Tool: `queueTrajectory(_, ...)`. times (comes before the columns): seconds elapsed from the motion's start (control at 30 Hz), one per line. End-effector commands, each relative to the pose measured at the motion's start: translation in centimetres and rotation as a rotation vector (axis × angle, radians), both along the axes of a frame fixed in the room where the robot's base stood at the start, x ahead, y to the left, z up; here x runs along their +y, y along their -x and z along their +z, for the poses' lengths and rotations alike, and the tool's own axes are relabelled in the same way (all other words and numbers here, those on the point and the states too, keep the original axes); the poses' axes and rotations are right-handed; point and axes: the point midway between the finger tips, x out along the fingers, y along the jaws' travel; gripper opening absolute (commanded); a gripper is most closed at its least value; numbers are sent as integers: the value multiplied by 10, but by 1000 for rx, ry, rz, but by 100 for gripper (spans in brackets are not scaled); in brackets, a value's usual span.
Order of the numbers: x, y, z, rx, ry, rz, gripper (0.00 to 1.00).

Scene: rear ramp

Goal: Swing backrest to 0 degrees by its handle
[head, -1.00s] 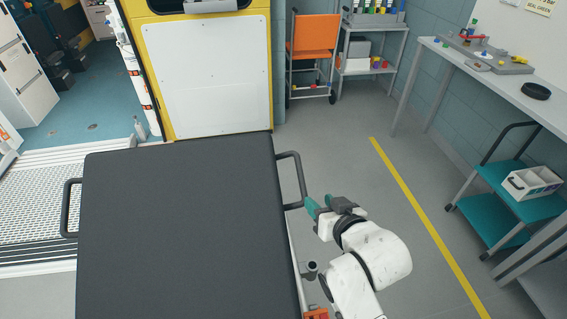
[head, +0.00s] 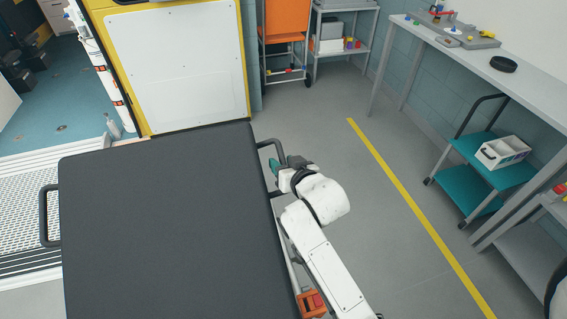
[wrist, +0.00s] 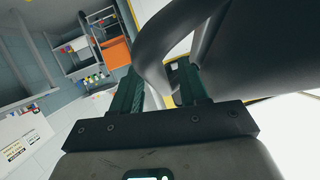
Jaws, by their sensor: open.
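The backrest (head: 160,220) is a dark grey pad filling the lower left of the head view. Its tilt is hard to judge from above. A dark looped handle (head: 270,144) sticks out from its right edge, and another (head: 43,215) from its left edge. My gripper (head: 275,168) is at the right handle, partly hiding its lower part. In the wrist view my gripper (wrist: 156,72) is open, with teal fingers apart. The handle tube (wrist: 146,45) curves down between and beyond the fingers. Whether a finger touches it is not clear.
An orange clamp-like part (head: 311,303) sits low beside the backrest. A yellow floor line (head: 400,200) runs over clear floor to the right. A teal trolley (head: 490,170) and long bench (head: 470,60) stand at the right. A ramp (head: 20,210) lies left.

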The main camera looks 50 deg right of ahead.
Motion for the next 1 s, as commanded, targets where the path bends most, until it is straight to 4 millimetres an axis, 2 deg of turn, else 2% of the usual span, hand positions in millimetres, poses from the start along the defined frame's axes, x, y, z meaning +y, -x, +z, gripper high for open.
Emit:
queueTrajectory(0.27, 0, -1, -1, 0, 0, 0, 44)
queueTrajectory(0.7, 0, -1, -1, 1, 0, 1, 2)
queueTrajectory(1.0, 0, -1, -1, 1, 0, 1, 0)
